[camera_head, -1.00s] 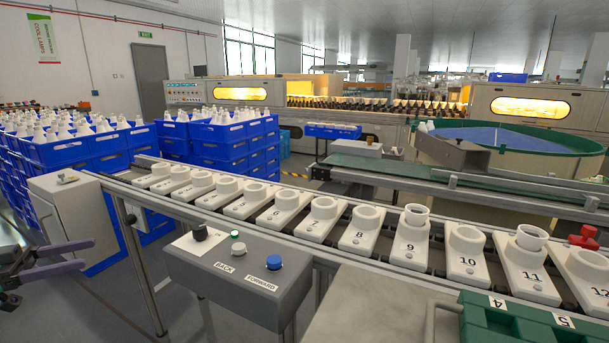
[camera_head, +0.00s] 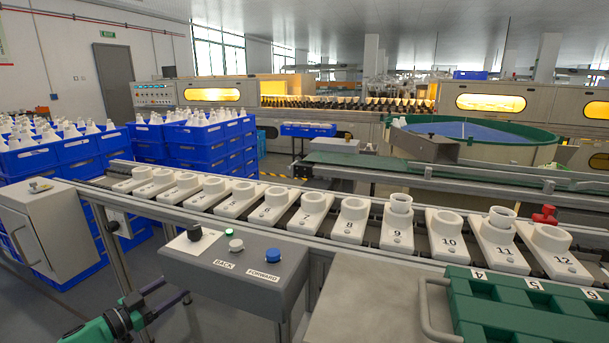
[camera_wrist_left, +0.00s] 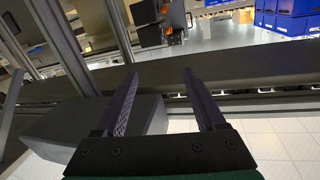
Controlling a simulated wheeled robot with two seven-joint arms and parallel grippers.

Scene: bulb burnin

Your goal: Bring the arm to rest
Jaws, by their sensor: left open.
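My left gripper (camera_head: 168,292) is at the lower left of the head view, in front of and to the left of the grey control box (camera_head: 232,268). Its two dark fingers are apart with nothing between them. In the left wrist view the fingers (camera_wrist_left: 160,75) are also spread and empty, and a grey box-like part (camera_wrist_left: 85,132) shows beside and behind the left finger. My right gripper is not in view.
A conveyor line of numbered white holders (camera_head: 351,220) runs behind the control box; holders 9 and 11 carry white rings. A green tray (camera_head: 497,312) lies at lower right. A light grey cabinet (camera_head: 45,235) and blue crates (camera_head: 205,150) stand left.

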